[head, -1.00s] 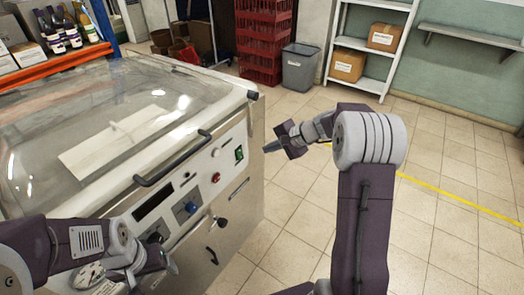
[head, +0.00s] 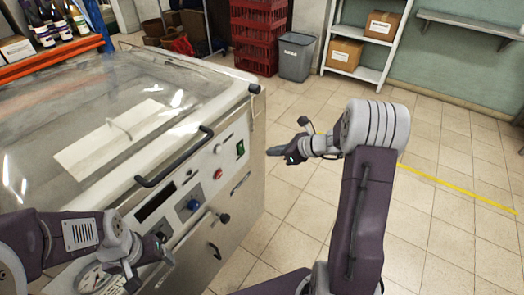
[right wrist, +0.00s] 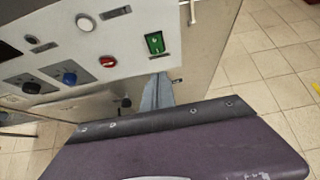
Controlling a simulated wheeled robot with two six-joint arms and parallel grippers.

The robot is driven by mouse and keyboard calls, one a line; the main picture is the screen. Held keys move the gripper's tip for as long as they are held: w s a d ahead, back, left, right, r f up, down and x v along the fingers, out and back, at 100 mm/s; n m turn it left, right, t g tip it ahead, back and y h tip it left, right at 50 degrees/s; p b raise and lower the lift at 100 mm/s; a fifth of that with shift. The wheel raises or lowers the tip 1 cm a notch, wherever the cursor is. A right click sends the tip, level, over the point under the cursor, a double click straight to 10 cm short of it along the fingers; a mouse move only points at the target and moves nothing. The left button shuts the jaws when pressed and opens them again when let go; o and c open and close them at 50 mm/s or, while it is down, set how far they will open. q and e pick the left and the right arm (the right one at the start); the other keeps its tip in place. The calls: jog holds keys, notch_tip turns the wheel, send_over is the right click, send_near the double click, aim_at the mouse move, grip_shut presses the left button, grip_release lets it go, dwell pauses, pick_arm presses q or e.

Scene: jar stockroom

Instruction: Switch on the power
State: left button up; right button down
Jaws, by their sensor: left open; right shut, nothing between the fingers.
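The green power switch (head: 240,149) sits at the right end of the machine's front panel. It also shows in the right wrist view (right wrist: 155,43), in a dark frame with white marks. My right gripper (head: 270,152) is shut and empty, just right of the switch in the head view. In the right wrist view its fingers (right wrist: 157,92) point toward the panel, just below the switch, with a small gap in the picture; I cannot tell the depth. My left gripper (head: 172,258) is open, low by the left part of the panel, partly hidden by its own arm.
The machine (head: 100,208) has a clear lid with a black handle (head: 175,160). Its panel carries a red button (head: 218,174), a blue knob (head: 193,205) and a black knob (head: 223,218). The tiled floor to the right is free. A grey bin (head: 297,57) and red crates (head: 255,35) stand behind.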

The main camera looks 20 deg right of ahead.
aim_at(242, 150)
jog(key=x, duration=0.7)
jog(key=r+x, duration=0.1)
jog(key=x, duration=0.3)
jog(key=shift+w+a, duration=0.3)
jog(key=shift+a, duration=0.05)
jog(key=shift+w+a, duration=0.3)
jog(key=shift+w, duration=0.1)
jog(key=t+y+b, duration=0.1)
jog(key=b, duration=0.5)
jog(key=shift+f, duration=0.15)
jog(key=shift+w+a, duration=0.1)
jog(key=shift+w, duration=0.05)
